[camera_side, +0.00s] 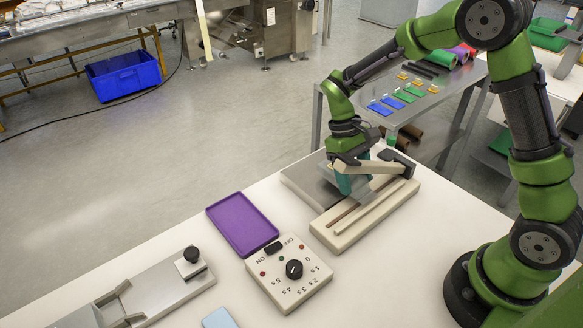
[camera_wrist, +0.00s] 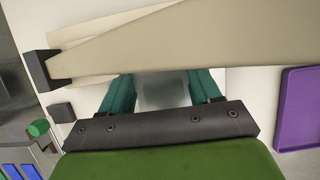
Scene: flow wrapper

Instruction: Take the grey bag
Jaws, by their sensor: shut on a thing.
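My gripper (camera_side: 352,184) has teal fingers and points down at the cream sealer. In the wrist view its fingers (camera_wrist: 160,92) stand apart, with the grey bag (camera_wrist: 163,90) between them, so it is shut on the bag. In the side view the bag shows only as a pale grey patch (camera_side: 330,182) beside the fingers, partly hidden by them. The sealer's cream lever arm (camera_side: 374,167) is raised over its base (camera_side: 366,214). In the wrist view this lever (camera_wrist: 190,45) crosses just beyond the bag and hides what lies past it.
A steel plate (camera_side: 306,184) lies against the sealer. A purple tray (camera_side: 242,224) and a dial box (camera_side: 289,273) are in front, with a metal slide fixture (camera_side: 150,292) further left. A light blue item (camera_side: 220,318) sits at the bottom edge. White table is clear right of the box.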

